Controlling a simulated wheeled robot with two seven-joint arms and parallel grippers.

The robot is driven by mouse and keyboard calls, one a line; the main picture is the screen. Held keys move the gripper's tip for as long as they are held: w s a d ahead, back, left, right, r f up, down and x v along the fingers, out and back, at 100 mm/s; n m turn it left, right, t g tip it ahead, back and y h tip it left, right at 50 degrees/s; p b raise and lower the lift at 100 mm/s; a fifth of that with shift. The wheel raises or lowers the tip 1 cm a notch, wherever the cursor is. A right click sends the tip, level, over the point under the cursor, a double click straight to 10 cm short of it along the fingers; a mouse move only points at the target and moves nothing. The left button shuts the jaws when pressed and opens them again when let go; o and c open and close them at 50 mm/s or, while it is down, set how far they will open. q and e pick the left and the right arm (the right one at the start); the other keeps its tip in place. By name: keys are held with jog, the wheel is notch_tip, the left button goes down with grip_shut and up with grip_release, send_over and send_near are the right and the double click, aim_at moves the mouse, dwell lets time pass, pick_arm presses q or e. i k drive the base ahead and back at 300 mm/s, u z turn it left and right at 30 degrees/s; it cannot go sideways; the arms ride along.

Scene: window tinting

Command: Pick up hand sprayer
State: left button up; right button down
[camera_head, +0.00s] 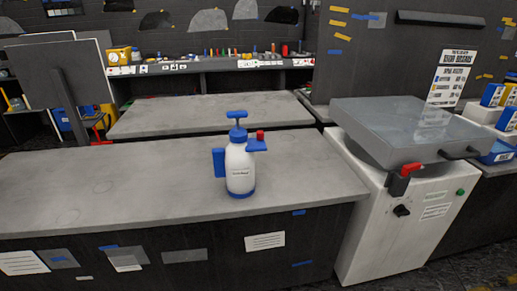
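The hand sprayer (240,165) stands upright on the near grey workbench (90,195), a little right of the middle of the view. It has a white bottle body with a label, a blue base, a blue pump handle on top, a blue part on its left side and a blue nozzle part with a red tip on its right. Nothing touches it except the bench top. Neither of my grippers shows in the head view.
A white cabinet machine (372,215) with a grey lid (405,130) and red lever stands right of the bench. A second grey bench (205,112) lies behind. A shelf (215,65) with small bottles runs along the back. The bench top around the sprayer is clear.

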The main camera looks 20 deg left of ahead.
aim_at(237, 164)
jog(key=u, duration=0.35)
jog(key=i, duration=0.9)
jog(key=u, duration=0.55)
